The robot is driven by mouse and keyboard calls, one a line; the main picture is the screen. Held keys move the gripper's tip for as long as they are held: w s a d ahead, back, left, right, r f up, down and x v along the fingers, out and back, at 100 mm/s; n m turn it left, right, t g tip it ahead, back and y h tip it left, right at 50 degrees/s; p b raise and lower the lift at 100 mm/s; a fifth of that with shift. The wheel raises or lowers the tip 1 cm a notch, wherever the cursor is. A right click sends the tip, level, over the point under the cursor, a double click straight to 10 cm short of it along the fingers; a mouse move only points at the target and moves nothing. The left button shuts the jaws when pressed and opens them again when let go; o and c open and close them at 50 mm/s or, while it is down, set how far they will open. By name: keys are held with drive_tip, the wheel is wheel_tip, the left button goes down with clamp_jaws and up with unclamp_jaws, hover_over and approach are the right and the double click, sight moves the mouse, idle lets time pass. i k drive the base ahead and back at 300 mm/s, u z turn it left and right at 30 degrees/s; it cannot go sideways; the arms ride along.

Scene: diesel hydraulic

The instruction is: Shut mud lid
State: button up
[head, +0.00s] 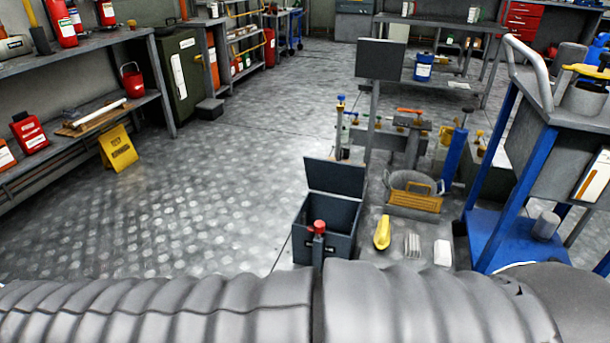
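A dark blue-grey box, which looks like the mud box (341,246), stands on the floor at the lower middle of the head view. Its flat lid (336,177) is open and stands up, tilted back at the far edge of the box. The dark inside shows from above. A thin post with a red top (319,227) stands in front of the box and hides part of its front. My gripper is not in view.
A yellow object (382,232), a grey ribbed piece (412,245) and a white block (443,253) lie right of the box. A blue-framed cart (490,190) stands farther right. Valves and pipes (410,130) are behind.

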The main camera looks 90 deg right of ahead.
sight(336, 177)
drive_tip(key=u, duration=0.35)
drive_tip(key=i, duration=0.15)
drive_tip(key=z, duration=1.3)
drive_tip(key=i, duration=1.9)
drive_tip(key=z, duration=1.65)
drive_tip(key=i, duration=1.8)
drive_tip(key=z, duration=2.35)
drive_tip(key=i, duration=0.9)
drive_tip(key=z, duration=0.9)
drive_tip(key=i, duration=0.2)
drive_tip(key=u, duration=1.2)
drive_tip(key=k, duration=0.45)
drive_tip(key=z, duration=1.3)
drive_tip(key=i, duration=0.15)
drive_tip(key=z, duration=0.25)
